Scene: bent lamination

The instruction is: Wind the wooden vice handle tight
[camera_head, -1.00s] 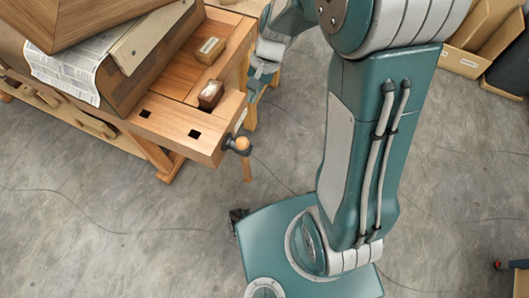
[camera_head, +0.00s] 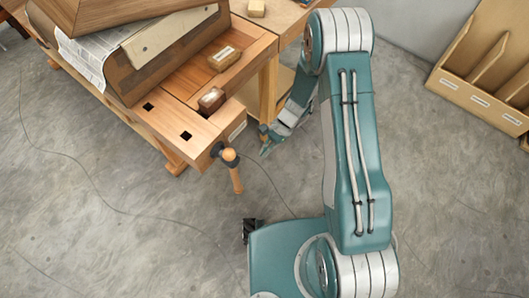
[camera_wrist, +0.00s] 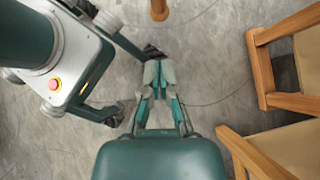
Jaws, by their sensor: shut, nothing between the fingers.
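The wooden vice handle (camera_head: 235,176) hangs down at a slight tilt from the dark vice screw at the front right corner of the workbench (camera_head: 160,130). A round wooden knob tops it. In the wrist view a wooden rod end, likely the handle (camera_wrist: 159,10), shows at the top edge, cut off by the frame. My gripper (camera_head: 265,152) is to the right of the handle, with a gap between them. Its fingers (camera_wrist: 158,68) are together and empty in the wrist view, and floor shows around them.
Two small wooden blocks (camera_head: 224,59) (camera_head: 211,100) lie on the bench. A large wooden piece on newspaper (camera_head: 75,50) covers its left part. Bench legs (camera_wrist: 262,70) stand at the right in the wrist view. A divided wooden rack (camera_head: 480,85) is far right. Floor below is clear.

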